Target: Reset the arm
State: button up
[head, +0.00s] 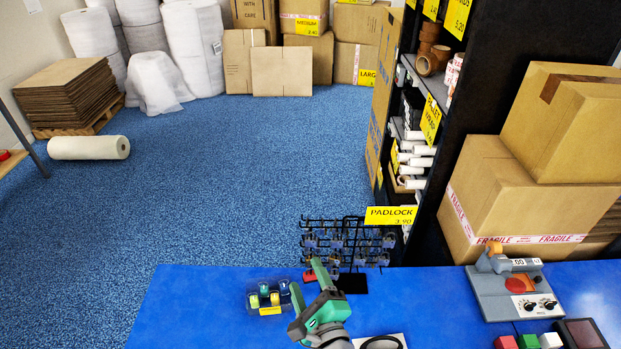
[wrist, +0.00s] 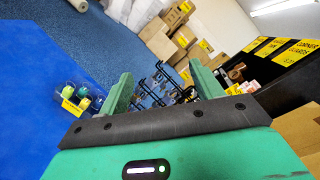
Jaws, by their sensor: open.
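My green gripper (head: 306,280) is low in the middle of the head view, above the blue counter (head: 200,310). In the wrist view its two green fingers (wrist: 163,88) stand apart with nothing between them. The gripper is tilted, and its fingers point toward the back of the counter and the padlock rack (head: 335,240). The rack also shows between and beyond the fingers in the wrist view (wrist: 160,88). The fingers look empty. My arm behind the gripper is mostly out of frame.
A clear tray (head: 252,308) of small coloured items stands left of my gripper. A grey device with knobs (head: 508,290) and coloured blocks (head: 528,342) are at right. Shelving (head: 425,110) and stacked cartons (head: 500,190) rise behind. The counter's left part is clear.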

notch_tip(320, 180, up, 19)
jog(key=s+a+n+t+b, duration=0.2)
jog(key=n+t+b, duration=0.15)
jog(key=n, duration=0.95)
jog(key=s+d+r+n+t+h+b, duration=0.1)
jog(key=s+r+n+t+h+b, duration=0.2)
jog(key=s+r, duration=0.55)
jog(key=s+d+r+n+t+h+b, duration=0.1)
jog(key=s+d+r+n+t+h, duration=0.15)
jog(key=s+r+n, duration=0.6)
notch_tip(320, 180, up, 19)
jog(key=w+a+m+p, duration=0.1)
jog(key=w+m+p, duration=0.1)
jog(key=p, duration=1.5)
jog(key=shift+a+m+g+p, duration=0.15)
jog(key=shift+m+g+p, duration=0.2)
jog(key=shift+m, duration=0.2)
jog(key=shift+w+f, duration=0.1)
